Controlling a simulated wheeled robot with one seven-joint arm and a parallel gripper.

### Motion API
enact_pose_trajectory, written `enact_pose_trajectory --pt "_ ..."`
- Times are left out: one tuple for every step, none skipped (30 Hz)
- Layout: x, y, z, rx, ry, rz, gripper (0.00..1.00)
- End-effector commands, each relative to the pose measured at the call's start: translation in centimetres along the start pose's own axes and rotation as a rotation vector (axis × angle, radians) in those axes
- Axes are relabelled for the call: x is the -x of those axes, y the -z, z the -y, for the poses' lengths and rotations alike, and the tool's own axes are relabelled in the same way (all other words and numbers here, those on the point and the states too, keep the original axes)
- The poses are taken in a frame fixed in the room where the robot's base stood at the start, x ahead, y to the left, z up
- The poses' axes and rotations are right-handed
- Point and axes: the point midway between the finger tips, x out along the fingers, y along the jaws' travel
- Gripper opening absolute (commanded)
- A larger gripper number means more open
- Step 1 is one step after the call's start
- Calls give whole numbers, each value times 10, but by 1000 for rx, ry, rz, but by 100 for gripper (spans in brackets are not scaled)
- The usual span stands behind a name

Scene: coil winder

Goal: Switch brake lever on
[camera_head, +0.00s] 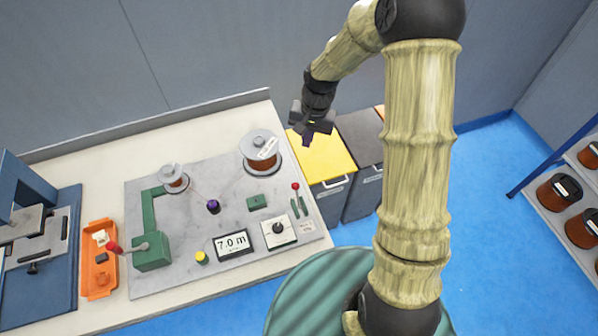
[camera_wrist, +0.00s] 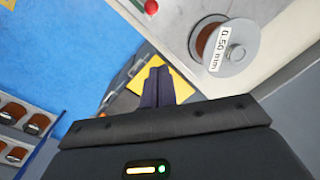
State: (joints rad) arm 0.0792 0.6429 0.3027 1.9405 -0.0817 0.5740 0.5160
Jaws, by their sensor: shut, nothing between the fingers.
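A small lever with a red knob (camera_head: 295,187) stands between green brackets at the right end of the grey winder plate, by a small label too small to read. Its red knob also shows at the top edge of the wrist view (camera_wrist: 151,6); the rest of it is cut off there. A second red-knobbed handle (camera_head: 113,248) is on the green housing at the left. My gripper (camera_head: 310,138) is shut and empty, in the air over the yellow-topped bin, apart from and beyond the right lever. In the wrist view its fingers (camera_wrist: 157,88) are together.
A copper wire spool (camera_head: 262,150) stands near the lever. A dial box (camera_head: 279,232) and a length display (camera_head: 233,244) sit in front. Yellow (camera_head: 322,155) and grey bins stand beside the bench. A shelf of spools (camera_head: 560,192) is at the right.

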Motion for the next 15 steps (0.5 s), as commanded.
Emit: enact_pose_trajectory --pt "0 0 0 0 0 0 0" --pt "0 0 0 0 0 0 0" --pt "-1 0 0 0 0 0 0" --pt "-2 0 0 1 0 0 0" --pt "-3 0 0 1 -1 0 0" --pt "-6 0 0 1 -1 1 0" --pt "-8 0 0 1 -1 2 0" --pt "-11 0 -1 1 -2 2 0" --pt "-15 0 -1 1 -2 2 0" --pt "-19 0 -1 1 -2 3 0" --pt "-24 -1 -1 0 -2 4 0" --pt "-29 -1 0 0 -1 3 0" --pt "-34 -1 0 1 -2 4 0" --pt "-38 -1 0 2 -2 4 0" --pt "-45 -1 0 3 -2 4 0"
